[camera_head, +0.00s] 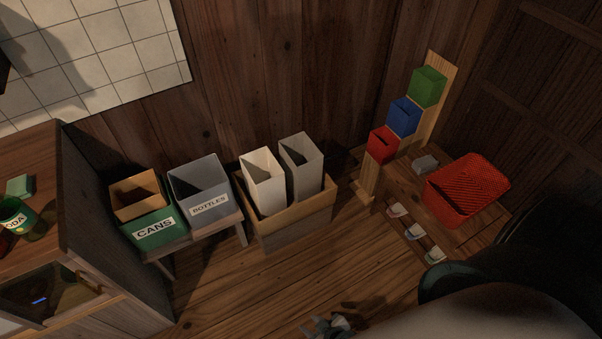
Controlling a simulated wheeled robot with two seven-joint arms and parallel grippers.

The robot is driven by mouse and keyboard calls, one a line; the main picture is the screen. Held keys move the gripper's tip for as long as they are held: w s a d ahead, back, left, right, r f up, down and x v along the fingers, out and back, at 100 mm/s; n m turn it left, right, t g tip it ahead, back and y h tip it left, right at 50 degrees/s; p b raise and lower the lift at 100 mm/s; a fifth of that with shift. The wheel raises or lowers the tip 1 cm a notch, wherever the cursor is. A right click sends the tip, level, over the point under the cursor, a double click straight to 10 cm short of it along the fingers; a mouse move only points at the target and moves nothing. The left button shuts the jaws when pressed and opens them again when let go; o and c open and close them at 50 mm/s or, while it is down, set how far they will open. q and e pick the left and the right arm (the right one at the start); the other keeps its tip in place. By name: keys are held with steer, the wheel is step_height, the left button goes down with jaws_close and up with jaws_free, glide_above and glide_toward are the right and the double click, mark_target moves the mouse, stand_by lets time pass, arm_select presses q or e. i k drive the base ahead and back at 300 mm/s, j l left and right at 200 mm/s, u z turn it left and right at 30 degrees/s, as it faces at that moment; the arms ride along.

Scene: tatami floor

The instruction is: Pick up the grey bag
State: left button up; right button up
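Two tall open-topped bags stand side by side in a wooden box (291,226) on the floor in the middle of the view. The right one (304,172) looks greyer, and I take it as the grey bag; the left one (264,182) is paler. Both are upright, with their lower parts hidden by the box. My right gripper (328,326) shows small at the bottom edge, apart from and nearer than the bags. It is partly cut off, and its finger opening is unclear. My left gripper is not in view.
A green CANS bin (153,231) and grey BOTTLES bin (207,207) stand on a low bench left of the box. A red basket (468,190) is at right, near stacked coloured boxes (403,117). A wooden counter (30,165) is at left. Floor before the box is clear.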

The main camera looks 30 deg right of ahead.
mark_target(302, 162)
steer(key=i+l, duration=0.15)
steer(key=i, duration=0.3)
steer(key=i+l, duration=0.15)
steer(key=i, duration=0.3)
steer(key=z, duration=1.2)
